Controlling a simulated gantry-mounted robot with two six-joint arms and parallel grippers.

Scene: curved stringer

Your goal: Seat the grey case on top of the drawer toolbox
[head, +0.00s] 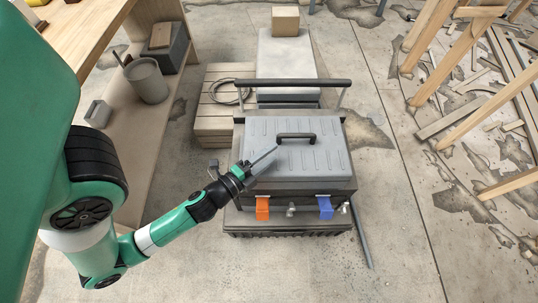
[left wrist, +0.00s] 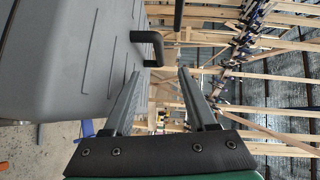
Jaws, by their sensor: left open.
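The grey case (head: 325,160), with a ribbed lid and a black handle (head: 296,136), lies flat on the dark drawer toolbox (head: 292,187). Whether it is fully seated I cannot tell. An orange latch (head: 262,209) and a blue latch (head: 325,208) hang at the front. My left gripper (head: 276,150) is beside the handle, to its left and nearer the front, over the lid. In the left wrist view its fingers (left wrist: 159,73) are apart and empty; the case (left wrist: 70,60) fills the left and its handle (left wrist: 150,48) shows beyond the fingertips. My right gripper is out of view.
A black push bar (head: 292,83) rises behind the case. Behind it are a grey box (head: 287,55) with a small carton (head: 285,20) and a wooden crate (head: 215,115) with a coiled cable. A workbench stands left, timber frames right. The floor between is mostly clear.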

